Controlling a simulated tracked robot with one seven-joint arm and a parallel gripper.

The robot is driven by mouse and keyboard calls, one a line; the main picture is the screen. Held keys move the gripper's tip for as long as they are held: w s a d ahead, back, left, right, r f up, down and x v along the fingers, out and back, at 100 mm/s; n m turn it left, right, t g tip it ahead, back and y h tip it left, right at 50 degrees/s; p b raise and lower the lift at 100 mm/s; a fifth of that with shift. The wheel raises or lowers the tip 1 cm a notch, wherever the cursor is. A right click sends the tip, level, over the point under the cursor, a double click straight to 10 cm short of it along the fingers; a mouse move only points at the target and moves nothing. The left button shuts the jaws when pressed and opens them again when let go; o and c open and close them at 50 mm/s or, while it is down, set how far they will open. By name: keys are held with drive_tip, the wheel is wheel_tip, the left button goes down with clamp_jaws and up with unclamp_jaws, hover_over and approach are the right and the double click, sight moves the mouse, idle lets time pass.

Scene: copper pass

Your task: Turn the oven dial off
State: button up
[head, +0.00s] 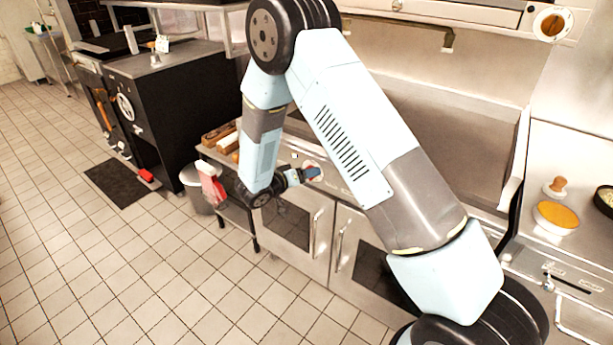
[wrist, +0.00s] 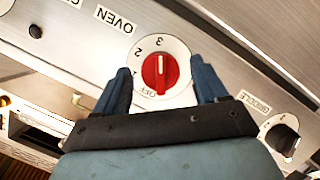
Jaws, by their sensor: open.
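The oven dial (wrist: 160,72) is a red knob on a white round plate, under an upside-down OVEN label (wrist: 115,19) in the wrist view. Its white mark points toward the 3; the OFF mark sits at the lower left of the plate. My gripper (wrist: 160,67) is open, with one blue finger on each side of the dial; I cannot tell whether either touches it. In the head view my gripper (head: 312,174) is at the front panel of the stove, and it covers part of the dial's plate (head: 312,165).
A black knob labelled GRIDDLE (wrist: 284,138) is at the right in the wrist view. In the head view, oven doors (head: 291,222) with upright handles lie below the panel. A bin (head: 193,190) stands to the left.

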drive_tip(key=c, duration=1)
drive_tip(key=shift+c, duration=0.2)
